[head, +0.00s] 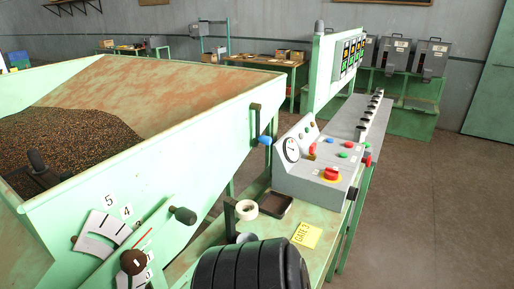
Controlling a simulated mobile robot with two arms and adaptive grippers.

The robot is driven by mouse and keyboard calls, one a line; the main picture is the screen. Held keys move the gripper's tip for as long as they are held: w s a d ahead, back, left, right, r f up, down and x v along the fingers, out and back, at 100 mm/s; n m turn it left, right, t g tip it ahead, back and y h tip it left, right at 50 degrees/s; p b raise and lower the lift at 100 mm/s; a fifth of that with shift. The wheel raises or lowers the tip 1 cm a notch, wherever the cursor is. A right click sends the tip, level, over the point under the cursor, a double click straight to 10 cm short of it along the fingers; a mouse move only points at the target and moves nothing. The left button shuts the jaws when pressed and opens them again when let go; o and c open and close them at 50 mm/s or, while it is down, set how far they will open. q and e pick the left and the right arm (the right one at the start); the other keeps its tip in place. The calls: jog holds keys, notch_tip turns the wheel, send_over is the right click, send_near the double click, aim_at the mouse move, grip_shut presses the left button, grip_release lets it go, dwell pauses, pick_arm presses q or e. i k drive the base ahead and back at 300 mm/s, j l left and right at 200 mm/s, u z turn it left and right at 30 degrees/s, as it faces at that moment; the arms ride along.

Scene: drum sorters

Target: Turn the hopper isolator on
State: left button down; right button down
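A grey control box (313,178) stands on the green bench to the right of the hopper. On its front is a red rotary switch on a yellow plate (331,173), which looks like an isolator. I cannot read a label on it or tell which position it is in. A round white gauge (292,150) and several red and green buttons are also on the box. The green hopper (215,125) holds dark grain-like material (75,135). Neither of my grippers is in view.
A black ribbed cylinder (250,266) fills the bottom middle. A tape roll (246,209), a dark tray (275,204) and a yellow "GATE 3" card (306,235) lie on the bench. A blue-ended lever (264,140) sticks out from the hopper. Floor at right is clear.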

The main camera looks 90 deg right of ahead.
aim_at(332, 175)
jog(key=z, duration=3.3)
